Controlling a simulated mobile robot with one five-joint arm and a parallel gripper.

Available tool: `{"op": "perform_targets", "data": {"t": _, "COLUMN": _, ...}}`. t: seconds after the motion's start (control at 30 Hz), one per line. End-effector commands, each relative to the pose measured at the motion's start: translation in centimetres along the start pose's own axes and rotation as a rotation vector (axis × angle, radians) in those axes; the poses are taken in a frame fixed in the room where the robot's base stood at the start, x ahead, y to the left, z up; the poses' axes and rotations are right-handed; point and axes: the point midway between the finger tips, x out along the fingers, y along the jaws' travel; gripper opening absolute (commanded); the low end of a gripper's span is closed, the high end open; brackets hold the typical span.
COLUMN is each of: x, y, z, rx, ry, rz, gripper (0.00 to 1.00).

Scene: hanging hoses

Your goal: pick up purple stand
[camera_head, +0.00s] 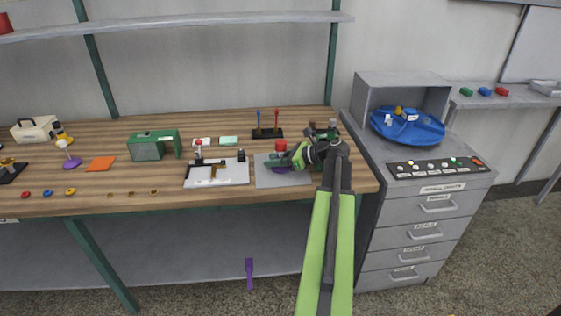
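A purple base (283,170) shows on the grey mat at the right part of the bench, with a red round part (281,146) above it. My gripper (282,159) reaches in from the right at this spot, its green fingers in front of the stand. The fingers and arm hide much of it. I cannot tell whether the fingers are apart or closed on it.
A grey mat (262,181) lies under my gripper, beside a white tray (230,177). A black rack (267,133) with blue and red handles stands behind. A grey drawer cabinet (422,207) with a blue dish (425,131) is at right. A purple object (249,272) is below the bench.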

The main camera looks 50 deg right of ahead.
Motion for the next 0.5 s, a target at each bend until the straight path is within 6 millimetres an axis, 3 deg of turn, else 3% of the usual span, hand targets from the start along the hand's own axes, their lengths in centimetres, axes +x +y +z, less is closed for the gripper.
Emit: {"op": "perform_targets", "data": {"t": 0.5, "x": -0.40, "y": -0.05, "z": 0.74, "rx": 0.000, "ry": -0.001, "rz": -0.001, "gripper": 0.00}}
